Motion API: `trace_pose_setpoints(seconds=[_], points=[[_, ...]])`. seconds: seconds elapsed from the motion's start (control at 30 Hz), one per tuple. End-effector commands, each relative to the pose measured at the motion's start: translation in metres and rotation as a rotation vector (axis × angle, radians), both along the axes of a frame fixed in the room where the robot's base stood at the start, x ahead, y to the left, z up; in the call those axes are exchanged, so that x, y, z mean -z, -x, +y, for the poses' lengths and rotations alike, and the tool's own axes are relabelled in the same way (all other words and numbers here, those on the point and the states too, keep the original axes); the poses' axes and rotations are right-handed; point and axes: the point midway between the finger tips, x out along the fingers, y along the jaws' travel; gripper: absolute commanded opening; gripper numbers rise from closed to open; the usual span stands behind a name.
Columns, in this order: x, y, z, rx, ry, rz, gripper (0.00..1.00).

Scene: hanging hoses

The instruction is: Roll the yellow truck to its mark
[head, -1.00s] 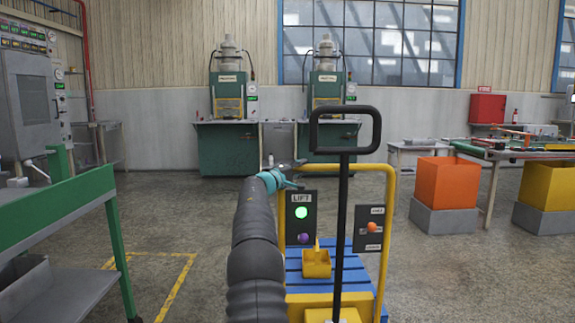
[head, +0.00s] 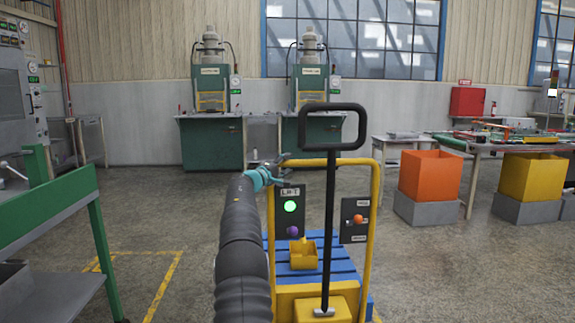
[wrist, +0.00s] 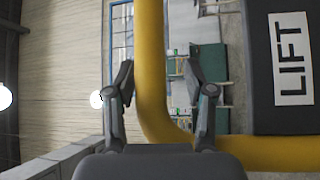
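The yellow truck (head: 375,220) stands in front of me, with a tubular yellow push frame and a blue slatted deck (head: 345,262). My gripper (head: 277,172) is at the frame's upper left corner. In the wrist view, the yellow frame bar (wrist: 151,75) passes between my gripper's two fingers (wrist: 158,72), which stand apart with gaps beside the bar. A yellow outline (head: 165,287) is painted on the floor to the left, partly hidden by the green bench.
The truck carries a LIFT panel (head: 290,208) with a lit green lamp, another panel (head: 354,224) with an orange knob, and a black loop handle (head: 331,190). A green bench (head: 60,210) stands at left. Orange (head: 430,177) and yellow bins stand right. Floor beyond the truck is clear.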

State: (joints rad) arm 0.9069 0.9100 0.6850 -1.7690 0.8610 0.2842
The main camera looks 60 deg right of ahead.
Motion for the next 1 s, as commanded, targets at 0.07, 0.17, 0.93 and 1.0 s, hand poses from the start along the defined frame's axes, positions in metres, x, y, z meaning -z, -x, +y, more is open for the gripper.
trace_pose_setpoints(seconds=[0.07, 0.17, 0.93, 1.0], points=[[-0.002, 0.006, -0.002, 0.007, 0.002, -0.002, 0.54], [-0.003, 0.007, -0.003, 0.009, 0.003, -0.002, 0.54], [0.008, -0.010, 0.080, 0.007, 0.002, -0.001, 0.54], [0.010, -0.012, 0.090, 0.007, 0.003, -0.001, 0.54]])
